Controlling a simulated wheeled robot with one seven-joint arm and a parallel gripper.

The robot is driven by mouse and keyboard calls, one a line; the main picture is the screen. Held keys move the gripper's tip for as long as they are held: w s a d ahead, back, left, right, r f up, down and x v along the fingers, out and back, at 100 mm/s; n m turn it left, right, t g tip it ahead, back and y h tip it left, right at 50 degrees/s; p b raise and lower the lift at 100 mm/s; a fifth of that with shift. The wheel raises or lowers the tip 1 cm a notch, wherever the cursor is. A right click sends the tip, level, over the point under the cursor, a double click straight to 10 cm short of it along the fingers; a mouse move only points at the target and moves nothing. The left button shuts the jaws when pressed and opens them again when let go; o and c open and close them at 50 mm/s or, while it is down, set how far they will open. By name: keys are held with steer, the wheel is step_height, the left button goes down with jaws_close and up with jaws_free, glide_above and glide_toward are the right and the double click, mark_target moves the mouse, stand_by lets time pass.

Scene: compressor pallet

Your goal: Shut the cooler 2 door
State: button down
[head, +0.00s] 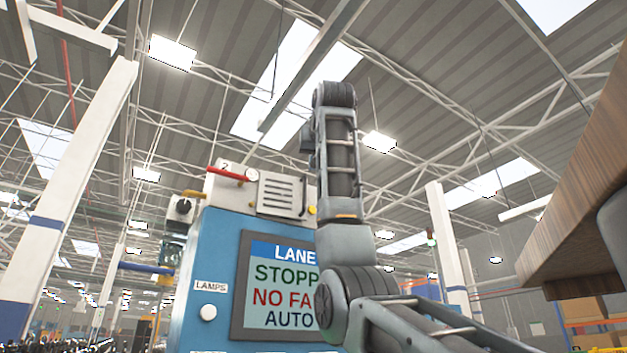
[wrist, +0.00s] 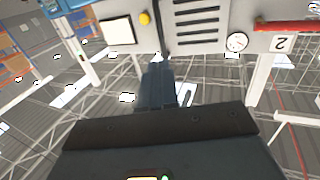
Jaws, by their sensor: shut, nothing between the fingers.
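The grey unit marked 2 (head: 283,194), with louvre slots, sits on top of a blue cabinet in the head view. In the wrist view its grey louvred front (wrist: 197,42) spans the top, upside down, with a dark upright gap beside the slots. I cannot tell how far its door stands open. My gripper (wrist: 158,72) is shut and empty in the wrist view, its fingertips below the panel; contact cannot be judged. In the head view my arm rises in front of the cabinet, and I cannot make out the fingers there.
A red bar (head: 229,174) and a gauge (head: 252,175) are on the unit; a yellow knob (wrist: 145,18) is also on it. The blue cabinet (head: 212,262) carries a screen (head: 283,290) partly covered by my arm. A wooden-looking slab (head: 580,190) overhangs at the right. White columns stand behind.

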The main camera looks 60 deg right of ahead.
mark_target(305, 191)
steer(key=p+x, duration=0.4)
steer(key=x, duration=0.7)
steer(key=shift+w+d+r+p, duration=0.15)
steer(key=shift+d+p, duration=0.15)
steer(key=shift+w+d, duration=0.35)
steer(key=shift+d, duration=0.05)
